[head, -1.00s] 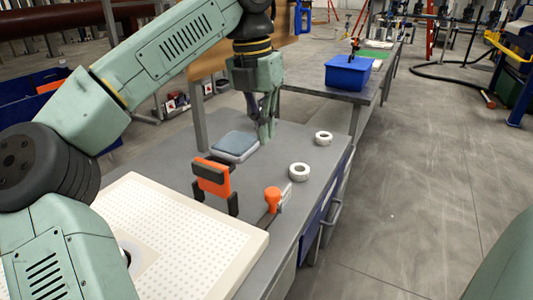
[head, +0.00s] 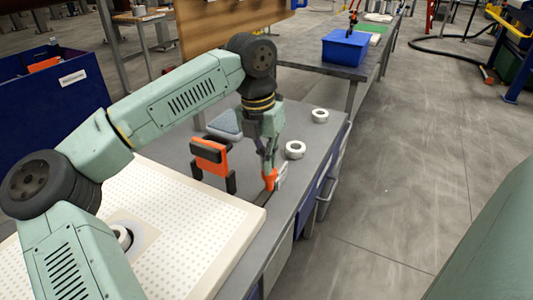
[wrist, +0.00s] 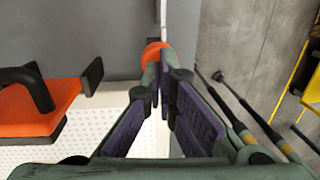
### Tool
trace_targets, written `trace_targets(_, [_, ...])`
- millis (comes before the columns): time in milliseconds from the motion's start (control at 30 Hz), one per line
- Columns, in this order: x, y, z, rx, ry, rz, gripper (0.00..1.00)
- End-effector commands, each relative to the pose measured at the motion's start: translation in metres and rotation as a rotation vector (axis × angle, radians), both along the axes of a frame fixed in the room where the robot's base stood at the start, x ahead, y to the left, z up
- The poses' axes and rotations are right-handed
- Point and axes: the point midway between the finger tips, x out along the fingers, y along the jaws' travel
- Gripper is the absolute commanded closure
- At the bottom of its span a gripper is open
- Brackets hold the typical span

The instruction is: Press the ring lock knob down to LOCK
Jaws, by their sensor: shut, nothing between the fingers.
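I cannot tell whether the fingertips touch the knob. The words on the label are too small to read.
An orange and black handle (head: 211,156) stands left of my gripper. The perforated white plate (head: 175,235) fills the near bench. Two white rings (head: 295,150) (head: 320,116) lie farther back, with a grey pad (head: 226,122) behind the arm. A blue bin (head: 345,48) stands farther off.

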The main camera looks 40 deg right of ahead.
Motion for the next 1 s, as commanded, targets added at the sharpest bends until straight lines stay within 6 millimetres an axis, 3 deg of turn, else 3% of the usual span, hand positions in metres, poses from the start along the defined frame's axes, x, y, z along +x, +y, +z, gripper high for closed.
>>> trace_targets(167, [0.0, 0.0, -0.001, 0.0, 0.0, 0.0, 1.0])
trace_targets(467, [0.0, 0.0, -0.028, 0.0, -0.001, 0.001, 1.0])
trace_targets(833, [0.0, 0.0, -0.024, 0.001, 0.002, -0.001, 1.0])
trace_targets(1000, [0.0, 0.002, 0.0, 0.001, -0.002, -0.001, 1.0])
